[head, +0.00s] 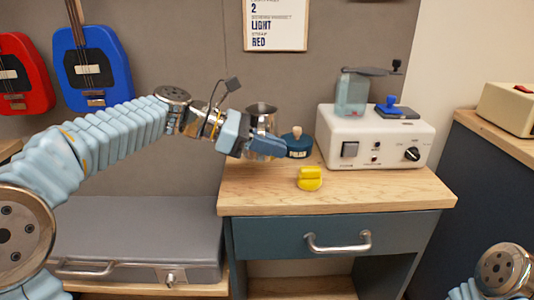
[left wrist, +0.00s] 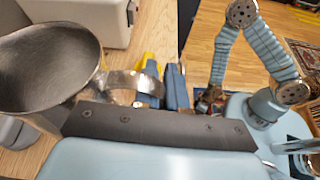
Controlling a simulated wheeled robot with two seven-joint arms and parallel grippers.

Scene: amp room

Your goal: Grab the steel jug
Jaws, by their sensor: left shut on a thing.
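The steel jug (head: 262,113) is a shiny metal cup at the left side of the wooden cabinet top. My left gripper (head: 268,145) reaches in from the left and is shut on the jug, partly covering its lower part. In the left wrist view the jug (left wrist: 45,65) is large at the left, its open mouth up and slightly tilted, and looks empty. Its handle runs to the fingers of my left gripper (left wrist: 165,88). I cannot tell whether the jug's base touches the wood. My right gripper (left wrist: 210,100) is small and dark in the left wrist view, its jaws unclear.
A blue tin (head: 299,151) with a wooden knob stands just right of the jug. A yellow block (head: 310,179) lies near the front. A white machine (head: 373,138) fills the back right. A grey case (head: 135,240) lies lower left. The front right wood is clear.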

